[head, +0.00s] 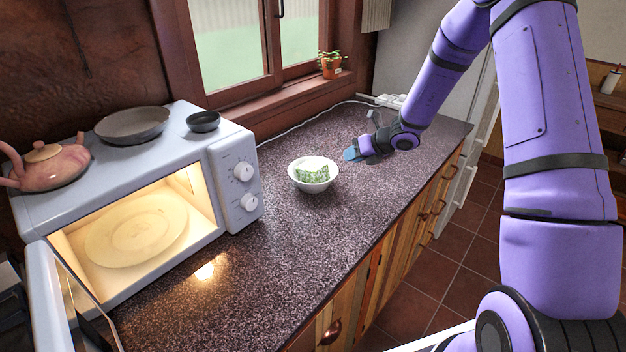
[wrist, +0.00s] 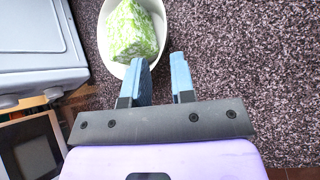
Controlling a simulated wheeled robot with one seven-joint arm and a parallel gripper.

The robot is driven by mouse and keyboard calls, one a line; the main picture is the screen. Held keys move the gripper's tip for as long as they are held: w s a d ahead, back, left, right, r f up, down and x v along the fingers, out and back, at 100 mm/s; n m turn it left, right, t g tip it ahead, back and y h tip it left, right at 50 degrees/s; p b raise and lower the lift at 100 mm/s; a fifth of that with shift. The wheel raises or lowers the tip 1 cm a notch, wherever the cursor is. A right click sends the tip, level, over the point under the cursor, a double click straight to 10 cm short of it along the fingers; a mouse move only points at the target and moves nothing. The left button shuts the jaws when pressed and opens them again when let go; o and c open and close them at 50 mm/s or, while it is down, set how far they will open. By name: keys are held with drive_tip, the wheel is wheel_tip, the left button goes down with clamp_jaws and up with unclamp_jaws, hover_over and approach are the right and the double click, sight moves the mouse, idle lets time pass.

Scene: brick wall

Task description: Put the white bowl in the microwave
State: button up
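The white bowl (head: 313,186) stands upright on the speckled counter, right of the microwave, with a green-and-white block (head: 312,174) inside it. The bowl (wrist: 108,48) and the block (wrist: 131,32) also show in the wrist view, just beyond my fingertips. My gripper (head: 352,153) is to the right of the bowl and apart from it in the head view. Its two blue fingers (wrist: 161,62) are parted with nothing between them. The microwave (head: 232,165) is at the left with its door (head: 58,300) open, its inside lit, and a round turntable plate (head: 136,231) in it.
On top of the microwave are a pink teapot (head: 48,165), a grey pan (head: 132,125) and a small dark bowl (head: 203,121). A potted plant (head: 330,66) stands on the window sill. The counter (head: 260,275) between microwave and bowl is clear. A cord runs along the back.

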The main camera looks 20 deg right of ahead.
sight(333, 164)
drive_tip(key=x, duration=0.9)
drive_tip(key=shift+w+d, duration=0.15)
clamp_jaws()
